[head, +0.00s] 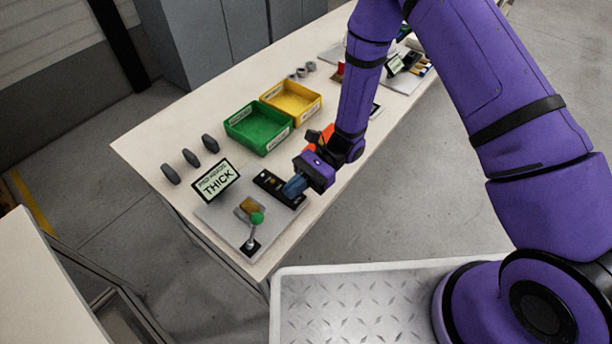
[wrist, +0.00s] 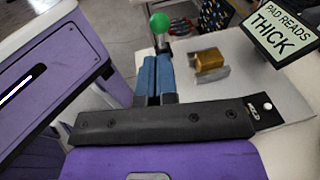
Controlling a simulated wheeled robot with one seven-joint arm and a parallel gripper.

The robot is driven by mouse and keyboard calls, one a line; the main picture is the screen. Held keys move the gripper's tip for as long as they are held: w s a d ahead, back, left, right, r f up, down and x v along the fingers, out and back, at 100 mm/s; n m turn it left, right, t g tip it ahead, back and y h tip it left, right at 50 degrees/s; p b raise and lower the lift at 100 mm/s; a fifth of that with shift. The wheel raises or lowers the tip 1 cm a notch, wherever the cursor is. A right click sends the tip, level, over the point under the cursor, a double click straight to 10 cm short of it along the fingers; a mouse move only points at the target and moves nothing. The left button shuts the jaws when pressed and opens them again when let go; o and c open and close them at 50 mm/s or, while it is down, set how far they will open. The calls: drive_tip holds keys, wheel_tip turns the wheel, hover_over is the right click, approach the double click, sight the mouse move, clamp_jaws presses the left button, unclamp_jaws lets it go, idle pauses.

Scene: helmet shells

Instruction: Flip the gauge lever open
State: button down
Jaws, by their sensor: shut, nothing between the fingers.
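The gauge lever is a thin metal stem with a green ball knob (head: 257,219), standing near the front corner of a grey base plate (head: 222,222). The knob also shows in the wrist view (wrist: 159,23), just beyond my fingertips. A brass-coloured block (head: 249,207) sits on the plate beside the lever; it shows in the wrist view too (wrist: 209,60). My gripper (head: 293,187) is to the right of the lever in the head view, its blue fingers (wrist: 157,72) shut together and empty. The fingers appear apart from the knob. The lever's stem is mostly hidden in the wrist view.
A black sign reading "PAD READS THICK" (head: 217,181) stands behind the plate. Several dark oval pads (head: 191,158) stand at the table's left. A green bin (head: 258,130) and a yellow bin (head: 291,101) are farther back. The table's edge is close by the lever.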

sight(253, 230)
drive_tip(key=x, duration=0.6)
drive_tip(key=shift+s+a, duration=0.2)
drive_tip(key=shift+r, duration=0.15)
